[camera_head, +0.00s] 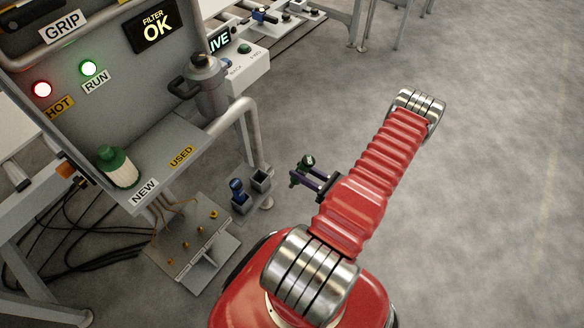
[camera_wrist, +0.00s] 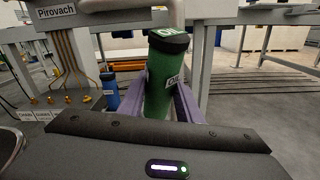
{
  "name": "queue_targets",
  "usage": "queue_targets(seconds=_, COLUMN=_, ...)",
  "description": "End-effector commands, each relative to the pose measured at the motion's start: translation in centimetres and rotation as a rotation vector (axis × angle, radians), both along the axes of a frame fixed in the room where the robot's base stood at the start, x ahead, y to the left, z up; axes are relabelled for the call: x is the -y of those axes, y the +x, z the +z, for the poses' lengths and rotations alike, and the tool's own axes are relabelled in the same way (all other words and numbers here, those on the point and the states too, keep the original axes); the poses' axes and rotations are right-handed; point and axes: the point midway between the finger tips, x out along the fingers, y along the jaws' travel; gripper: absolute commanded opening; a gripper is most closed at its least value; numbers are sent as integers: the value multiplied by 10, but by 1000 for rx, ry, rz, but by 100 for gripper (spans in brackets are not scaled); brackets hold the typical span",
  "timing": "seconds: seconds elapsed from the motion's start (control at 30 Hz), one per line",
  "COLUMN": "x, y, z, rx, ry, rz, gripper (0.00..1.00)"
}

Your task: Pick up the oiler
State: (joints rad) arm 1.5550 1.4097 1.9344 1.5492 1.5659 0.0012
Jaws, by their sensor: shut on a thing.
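The oiler is a green cylinder with a dark cap and a white "OIL" label. It stands between the purple fingers of my gripper (camera_wrist: 163,98) in the wrist view (camera_wrist: 167,75), tilted slightly in that picture. My gripper (camera_head: 300,178) is shut on it. In the head view the oiler (camera_head: 307,161) shows small and dark at the fingers, right of the grey holder cups. Its lower part is hidden by the fingers and wrist.
A blue bottle (camera_head: 237,188) stands in one grey cup; the cup beside it (camera_head: 262,179) looks empty. A grey plate with brass fittings (camera_head: 196,243) lies to their left. The grey cabinet (camera_head: 128,60) with its shelf and bent rail (camera_head: 250,130) stands behind. Open floor lies to the right.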

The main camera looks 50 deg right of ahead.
Motion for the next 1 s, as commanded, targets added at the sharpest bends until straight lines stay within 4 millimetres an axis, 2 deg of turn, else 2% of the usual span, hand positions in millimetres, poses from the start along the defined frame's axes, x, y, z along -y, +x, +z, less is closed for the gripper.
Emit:
queue_targets(seconds=0.27, x=0, y=-10, z=0, rx=1, ry=-1, rz=1, gripper=0)
queue_targets(seconds=0.87, x=0, y=-9, z=1, rx=-3, ry=-5, rz=3, gripper=0)
queue_targets(seconds=1.0, x=-5, y=-1, z=2, rx=-23, ry=-22, rz=28, gripper=0)
